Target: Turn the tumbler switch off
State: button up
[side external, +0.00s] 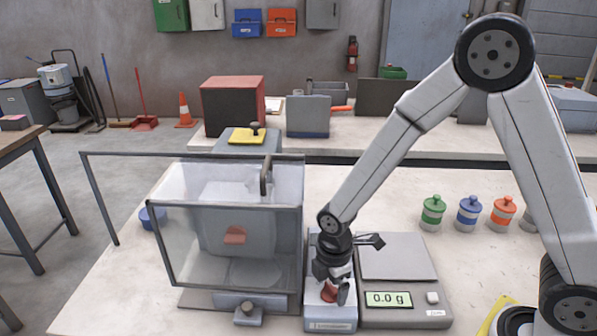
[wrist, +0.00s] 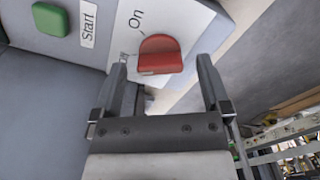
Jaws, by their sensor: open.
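The red tumbler switch (wrist: 160,54) sits on a white plate beside the printed word "On" in the wrist view. In the side view the red switch (side external: 328,292) is on top of a narrow light control box (side external: 330,322), partly hidden by my gripper. My gripper (side external: 334,297) points down over the box. In the wrist view my gripper (wrist: 163,68) is open, with one finger on each side of the switch and no visible grip on it. I cannot tell whether a finger touches it.
A green button (wrist: 50,19) marked "Start" is near the switch. A scale (side external: 395,258) reading 0.0 g stands right of the box. A clear-walled enclosure (side external: 190,240) stands close on the left. Small lidded jars, green (side external: 432,213), blue (side external: 468,214) and orange (side external: 503,213), stand farther right.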

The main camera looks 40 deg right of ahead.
aim_at(332, 286)
jog(key=shift+r, duration=3.8)
jog(key=shift+d, duration=0.15)
jog(key=s+d+m+t, duration=0.2)
jog(key=s+d+m, duration=0.4)
jog(key=m, duration=0.9)
jog(key=shift+s+d+r+t, duration=0.15)
jog(key=shift+d+r+t, duration=0.2)
jog(key=shift+d, duration=0.5)
